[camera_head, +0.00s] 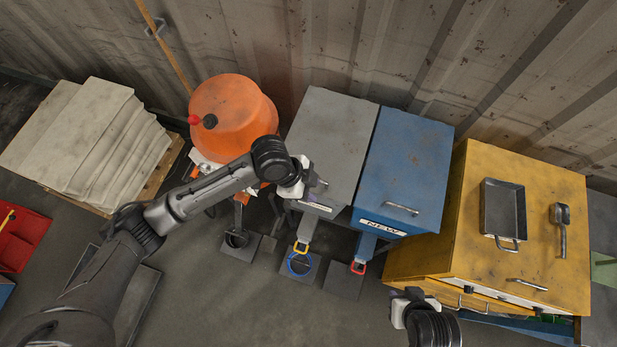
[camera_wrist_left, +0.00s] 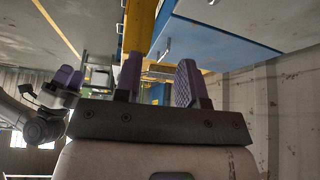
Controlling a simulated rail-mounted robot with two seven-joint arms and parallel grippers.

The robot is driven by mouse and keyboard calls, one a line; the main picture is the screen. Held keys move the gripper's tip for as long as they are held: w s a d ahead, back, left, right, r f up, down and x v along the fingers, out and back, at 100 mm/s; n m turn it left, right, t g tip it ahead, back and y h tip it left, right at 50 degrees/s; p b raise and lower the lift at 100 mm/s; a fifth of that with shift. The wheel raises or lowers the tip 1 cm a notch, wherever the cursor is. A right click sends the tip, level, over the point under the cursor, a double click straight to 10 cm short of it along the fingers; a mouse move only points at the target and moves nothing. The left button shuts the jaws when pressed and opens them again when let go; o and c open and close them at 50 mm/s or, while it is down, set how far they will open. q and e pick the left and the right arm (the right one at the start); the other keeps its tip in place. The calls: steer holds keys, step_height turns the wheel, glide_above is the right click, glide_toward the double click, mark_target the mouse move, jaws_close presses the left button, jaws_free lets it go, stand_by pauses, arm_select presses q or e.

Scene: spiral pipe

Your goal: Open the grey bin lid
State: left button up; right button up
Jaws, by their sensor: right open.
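The grey bin lid (camera_head: 330,135) is the flat top of the grey bin, between the orange drum and the blue bin in the head view. It lies down flat. My left gripper (camera_head: 316,183) is at the lid's front edge, where it hides the grey handle area. In the left wrist view its two purple fingers (camera_wrist_left: 158,82) stand apart with a gap between them, and I see nothing gripped there. Whether they touch the lid I cannot tell. My right gripper (camera_head: 408,297) is open and apart from the lid, in front of the yellow cabinet.
The blue bin (camera_head: 408,165) with a metal handle stands directly right of the grey one. The yellow cabinet (camera_head: 520,245) carries a pan (camera_head: 503,210) and a scoop (camera_head: 561,225). The orange drum (camera_head: 235,110) stands left. Open floor (camera_head: 270,315) lies in front.

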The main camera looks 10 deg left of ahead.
arm_select(q)
steer(key=w+a+m+y+b, duration=0.1)
steer(key=w+a+m+b, duration=0.15)
steer(key=w+a, duration=0.55)
steer(key=shift+n+g, duration=0.4)
steer(key=shift+n, duration=0.05)
steer(key=x, duration=0.3)
steer(key=d+x, duration=0.1)
steer(key=x, duration=0.3)
steer(key=w+x, duration=0.1)
steer(key=x, duration=0.3)
steer(key=shift+d+r+p, duration=0.2)
steer(key=shift+d+p, duration=0.05)
steer(key=shift+p, duration=0.15)
steer(key=shift+x, duration=0.95)
arm_select(e)
steer(key=shift+d+f, duration=0.25)
steer(key=shift+f, duration=1)
arm_select(q)
jaws_close()
arm_select(e)
steer(key=shift+a, duration=0.15)
